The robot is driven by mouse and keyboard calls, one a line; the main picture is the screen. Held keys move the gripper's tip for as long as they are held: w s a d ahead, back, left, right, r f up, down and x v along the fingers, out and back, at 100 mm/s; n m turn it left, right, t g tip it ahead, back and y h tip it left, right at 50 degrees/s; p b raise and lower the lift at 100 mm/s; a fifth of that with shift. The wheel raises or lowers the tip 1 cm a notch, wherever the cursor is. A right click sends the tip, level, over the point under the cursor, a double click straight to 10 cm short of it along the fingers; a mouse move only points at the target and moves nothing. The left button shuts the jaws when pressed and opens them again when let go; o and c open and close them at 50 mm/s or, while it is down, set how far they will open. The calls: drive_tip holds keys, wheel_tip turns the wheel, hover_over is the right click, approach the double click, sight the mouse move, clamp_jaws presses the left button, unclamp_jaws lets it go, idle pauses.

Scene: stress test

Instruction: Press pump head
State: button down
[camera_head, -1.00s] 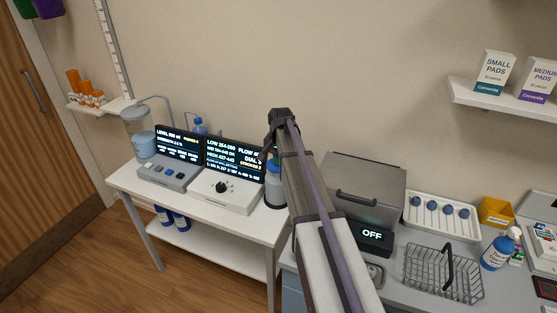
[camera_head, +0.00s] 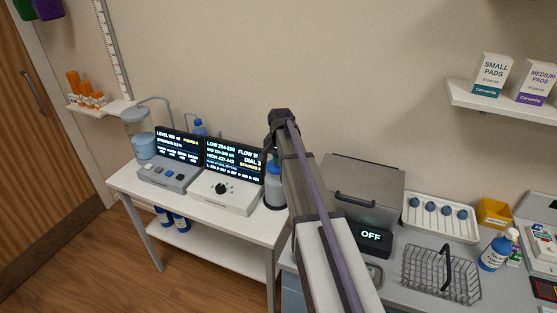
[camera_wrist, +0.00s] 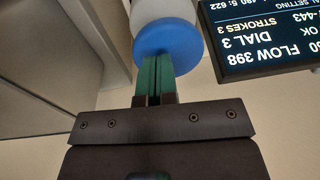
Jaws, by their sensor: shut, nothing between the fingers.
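A round blue pump head (camera_wrist: 166,38) shows in the wrist view with a white body (camera_wrist: 163,10) beside it. My gripper (camera_wrist: 156,64) is shut, its green fingers together and empty. The fingertips overlap the edge of the blue head in the picture; I cannot tell whether they press on it. In the head view a bottle (camera_head: 274,193) with a blue top stands at the right end of the white table, partly hidden by my arm. My fingertips are hidden there. A display (camera_wrist: 262,35) beside the head reads FLOW 398, DIAL 3, STROKES 3.
A white console with a black knob (camera_head: 221,188) and a grey console (camera_head: 169,175) stand on the white table (camera_head: 128,184).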

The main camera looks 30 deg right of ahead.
wheel_tip(320, 180, up, 10)
drive_tip(key=p, duration=0.8)
drive_tip(key=shift+s, duration=0.4)
drive_tip(key=shift+f, duration=0.1)
drive_tip(key=s+a+f+n+b, duration=0.2)
drive_tip(key=s+a+n, duration=0.1)
drive_tip(key=s+a, duration=0.3)
drive_tip(key=s+a+f+n+b, duration=0.2)
drive_tip(key=s+a, duration=0.5)
drive_tip(key=s, duration=0.4)
drive_tip(key=s+a+f+n+g+b, duration=0.1)
drive_tip(key=s+a+f+n+b, duration=0.2)
drive_tip(key=s+a, duration=0.3)
drive_tip(key=s+n, duration=0.1)
drive_tip(key=s, duration=0.2)
drive_tip(key=shift+a+n, duration=0.3)
drive_tip(key=shift+a, duration=0.05)
drive_tip(key=c, duration=1.8)
unclamp_jaws()
drive_tip(key=shift+f, duration=0.1)
